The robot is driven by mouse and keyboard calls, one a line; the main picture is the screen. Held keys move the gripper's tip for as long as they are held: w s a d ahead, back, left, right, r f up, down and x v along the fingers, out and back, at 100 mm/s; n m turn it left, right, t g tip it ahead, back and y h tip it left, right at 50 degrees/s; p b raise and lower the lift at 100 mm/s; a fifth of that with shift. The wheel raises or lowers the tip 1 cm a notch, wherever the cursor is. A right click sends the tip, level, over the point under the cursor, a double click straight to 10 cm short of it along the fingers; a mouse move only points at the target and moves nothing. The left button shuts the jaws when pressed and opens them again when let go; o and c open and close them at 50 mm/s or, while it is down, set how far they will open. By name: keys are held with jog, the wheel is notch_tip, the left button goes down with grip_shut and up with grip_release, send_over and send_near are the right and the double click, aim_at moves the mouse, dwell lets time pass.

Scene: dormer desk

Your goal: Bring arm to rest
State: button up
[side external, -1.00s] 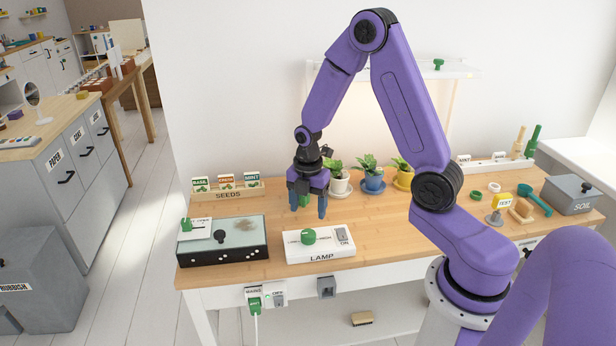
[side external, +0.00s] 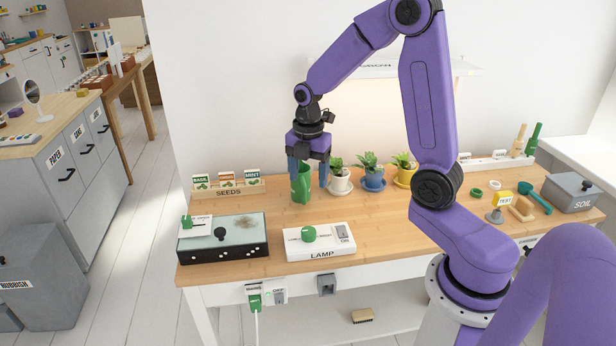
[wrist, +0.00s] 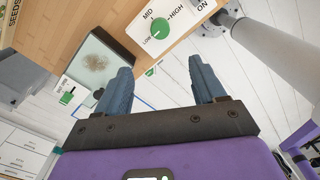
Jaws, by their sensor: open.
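My gripper (side external: 308,172) hangs from my purple arm above the back part of the wooden desk (side external: 370,215), fingers pointing down. In the wrist view its two blue-grey fingers (wrist: 162,82) stand wide apart with nothing between them. A green container (side external: 301,186) stands upright on the desk, partly hidden by a finger in the side view. I cannot tell from there how close the fingers are to it.
The potted plants (side external: 372,178) stand right of my gripper. The seed rack (side external: 228,190) is to the left. The lamp panel (side external: 320,248) and a glass-topped black box (side external: 245,235) lie in front. Above the plants is a lamp shelf (side external: 380,70).

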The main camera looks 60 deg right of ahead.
jog(key=s+a+r+m, duration=0.2)
jog(key=s+a+m, duration=0.1)
jog(key=s+a, duration=0.4)
jog(key=s+a+r+m, duration=0.2)
jog(key=s+a, duration=0.3)
jog(key=s, duration=0.4)
jog(key=s+m, duration=0.2)
jog(key=s, duration=0.6)
jog(key=shift+s+a+r+m, duration=0.25)
jog(key=shift+s+r+m, duration=0.1)
jog(key=shift+m, duration=0.05)
